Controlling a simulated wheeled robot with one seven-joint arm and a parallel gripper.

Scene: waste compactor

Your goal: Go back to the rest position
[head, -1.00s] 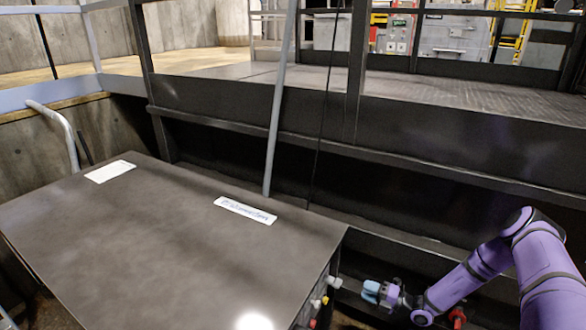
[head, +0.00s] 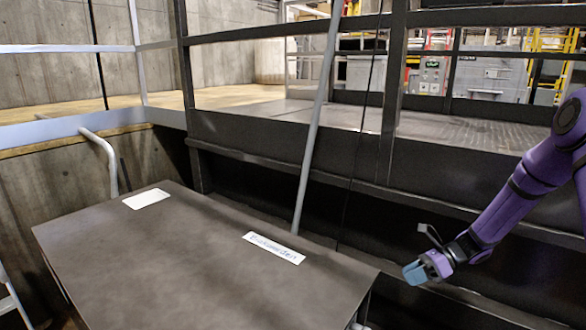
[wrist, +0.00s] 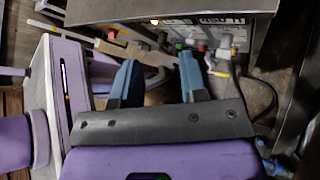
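My gripper (head: 416,272) hangs in front of the dark wall below the walkway, to the right of the grey cabinet's corner. In the wrist view its two blue fingers stand apart with a clear gap between them (wrist: 160,76), and nothing shows in the gap. My purple arm (head: 510,200) reaches in from the right edge of the head view. In the wrist view the fingers point toward the cabinet's control side, with a gap to the white and grey connectors (wrist: 218,55). Most of that control side is hidden in the head view.
The grey cabinet (head: 200,265) with two white labels fills the lower left. A slanted grey pole (head: 316,130) rises behind it. A dark railing (head: 490,180) and walkway run across the back. A black cable (wrist: 262,95) hangs near the connectors in the wrist view.

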